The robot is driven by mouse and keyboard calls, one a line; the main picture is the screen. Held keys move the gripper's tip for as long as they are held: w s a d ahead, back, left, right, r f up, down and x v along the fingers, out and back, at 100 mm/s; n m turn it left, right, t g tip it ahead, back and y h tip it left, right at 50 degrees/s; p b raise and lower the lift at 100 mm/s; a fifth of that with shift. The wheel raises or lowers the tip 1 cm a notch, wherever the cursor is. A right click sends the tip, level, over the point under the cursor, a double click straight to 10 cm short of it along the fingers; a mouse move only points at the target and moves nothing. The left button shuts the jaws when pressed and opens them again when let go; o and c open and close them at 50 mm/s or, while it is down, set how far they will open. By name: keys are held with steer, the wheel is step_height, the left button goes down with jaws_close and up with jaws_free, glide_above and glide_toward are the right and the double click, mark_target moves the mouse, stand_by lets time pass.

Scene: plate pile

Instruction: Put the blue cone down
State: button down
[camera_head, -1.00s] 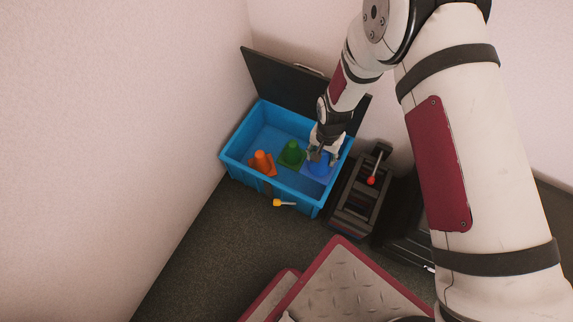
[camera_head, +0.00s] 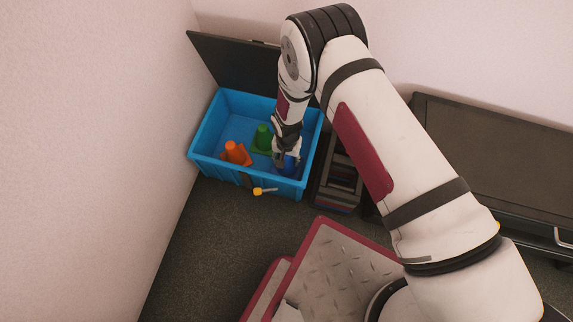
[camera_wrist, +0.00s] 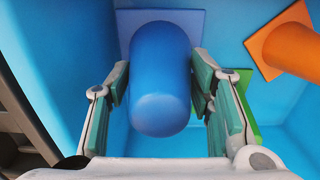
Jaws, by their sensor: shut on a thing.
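The blue cone (camera_wrist: 160,85) is between the two fingers of my gripper (camera_wrist: 162,95) in the wrist view. Its square base shows at the top of that view. In the head view the blue cone (camera_head: 291,163) is inside the right part of the blue bin, partly hidden by my gripper (camera_head: 285,158). My gripper is shut on it from above. I cannot tell whether its base touches the bin floor.
The open blue bin (camera_head: 222,173) also holds an orange cone (camera_head: 234,152) and a green cone (camera_head: 263,138). A dark lid (camera_head: 232,62) stands up behind it. A dark rack (camera_head: 338,190) is close on the right. A wall is on the left.

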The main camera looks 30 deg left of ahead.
mark_target(287, 164)
steer(key=shift+f+b, duration=0.95)
steer(key=shift+f, duration=1.3)
steer(key=shift+f, duration=0.15)
steer(key=c, duration=0.8)
jaws_free()
steer(key=shift+o, duration=0.2)
step_height(287, 164, up, 12)
steer(key=p, duration=0.5)
steer(key=shift+r, duration=0.2)
